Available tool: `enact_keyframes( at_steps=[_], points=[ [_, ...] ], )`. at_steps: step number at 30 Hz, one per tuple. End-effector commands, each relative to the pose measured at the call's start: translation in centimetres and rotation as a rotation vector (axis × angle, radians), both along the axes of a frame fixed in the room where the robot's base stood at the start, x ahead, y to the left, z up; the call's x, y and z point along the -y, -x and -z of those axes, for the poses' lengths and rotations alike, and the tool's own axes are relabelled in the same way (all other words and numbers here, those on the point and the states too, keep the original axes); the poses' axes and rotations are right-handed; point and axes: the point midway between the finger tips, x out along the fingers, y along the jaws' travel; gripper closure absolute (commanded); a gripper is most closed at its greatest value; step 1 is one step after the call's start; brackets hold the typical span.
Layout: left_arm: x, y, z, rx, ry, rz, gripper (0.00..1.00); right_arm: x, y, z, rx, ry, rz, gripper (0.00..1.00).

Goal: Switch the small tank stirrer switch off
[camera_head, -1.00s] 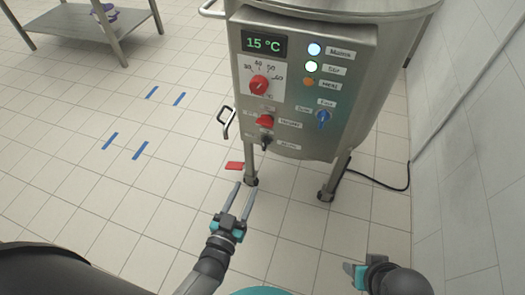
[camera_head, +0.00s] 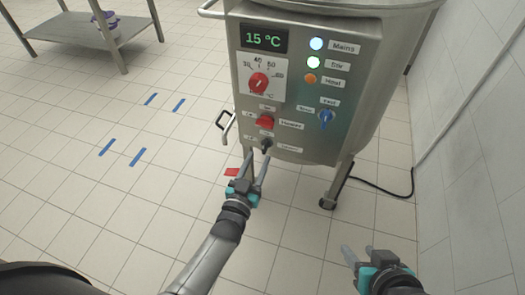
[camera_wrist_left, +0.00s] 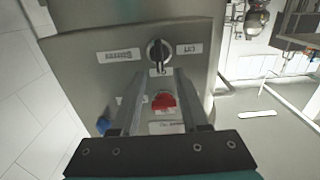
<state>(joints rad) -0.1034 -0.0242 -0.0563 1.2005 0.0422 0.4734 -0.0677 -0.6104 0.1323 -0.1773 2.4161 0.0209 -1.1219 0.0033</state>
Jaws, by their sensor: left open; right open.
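The small tank (camera_head: 350,120) has a control panel. A black rotary knob (camera_head: 266,143), apparently the stirrer switch, sits at the panel's bottom; its label is too small to read surely. It also shows in the left wrist view (camera_wrist_left: 158,50), with its pointer roughly upright in that picture. The Stir lamp (camera_head: 313,62) is lit pale green. My left gripper (camera_head: 257,157) is open and empty, its fingertips just below the black knob in the head view. In the left wrist view the fingers (camera_wrist_left: 159,73) point at the knob, one to each side. My right gripper (camera_head: 358,251) is open and empty, low at right.
A red Heater knob (camera_head: 265,122) is just above the black one, with a blue knob (camera_head: 326,118) to its right. A metal handle (camera_head: 227,125) sticks out left of the panel. A black cable (camera_head: 385,188) lies by the wall.

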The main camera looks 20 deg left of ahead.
Motion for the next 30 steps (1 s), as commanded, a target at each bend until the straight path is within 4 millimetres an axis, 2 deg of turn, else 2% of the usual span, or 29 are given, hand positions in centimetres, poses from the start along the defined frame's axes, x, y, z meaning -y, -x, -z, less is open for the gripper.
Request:
enact_keyframes(
  at_steps=[18,30],
  points=[
    [0.2,-4.3,0.1,0.000,0.001,0.000,0.55,-4.0,-2.4,-0.1,0.295,-0.148,-0.042,0.50],
    [0.2,-4.9,0.0,-0.001,0.001,0.000,0.55,-4.6,-2.6,-0.5,0.347,-0.175,-0.045,0.50]
  ],
)
